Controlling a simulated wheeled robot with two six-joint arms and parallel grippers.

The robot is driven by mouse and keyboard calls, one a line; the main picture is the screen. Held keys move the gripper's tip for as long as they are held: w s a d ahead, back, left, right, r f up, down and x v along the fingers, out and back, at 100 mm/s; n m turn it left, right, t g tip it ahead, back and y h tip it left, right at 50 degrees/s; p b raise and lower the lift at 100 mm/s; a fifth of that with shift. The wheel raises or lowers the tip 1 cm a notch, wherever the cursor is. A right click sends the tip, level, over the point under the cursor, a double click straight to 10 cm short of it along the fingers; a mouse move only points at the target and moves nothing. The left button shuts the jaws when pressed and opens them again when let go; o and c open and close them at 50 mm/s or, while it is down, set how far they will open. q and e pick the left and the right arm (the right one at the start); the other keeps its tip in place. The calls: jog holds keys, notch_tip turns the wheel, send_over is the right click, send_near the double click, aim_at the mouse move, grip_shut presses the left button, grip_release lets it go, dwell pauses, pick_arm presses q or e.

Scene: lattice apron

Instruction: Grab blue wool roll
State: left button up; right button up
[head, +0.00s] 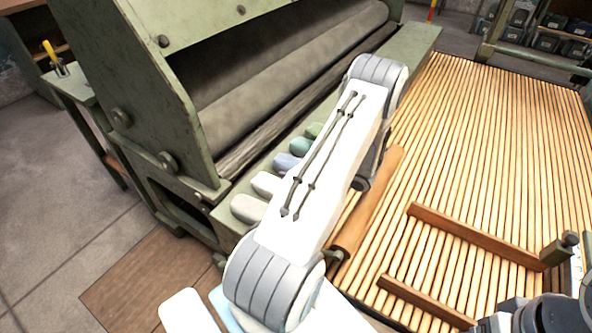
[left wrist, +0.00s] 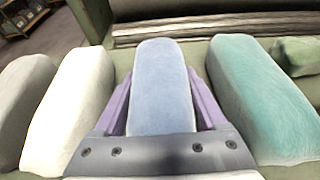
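The blue wool roll (left wrist: 163,90) lies in the middle of the left wrist view, lengthwise between the purple fingers of my left gripper (left wrist: 161,75). One finger is along each side of it, very close. I cannot tell whether they press on it. In the head view the blue roll (head: 286,162) shows partly beside my white left arm, in a row on the green ledge of the machine. My left arm hides its own fingers there. My right gripper is not clearly seen.
A white roll (left wrist: 70,108) and a grey roll (left wrist: 22,100) lie left of the blue one. A teal roll (left wrist: 258,100) and a green roll (left wrist: 298,55) lie right. The machine's large roller (head: 300,65) is behind. A slatted wooden apron (head: 500,130) spreads right.

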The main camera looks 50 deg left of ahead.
pick_arm(q)
jog(key=c, duration=0.5)
jog(key=shift+o, duration=0.2)
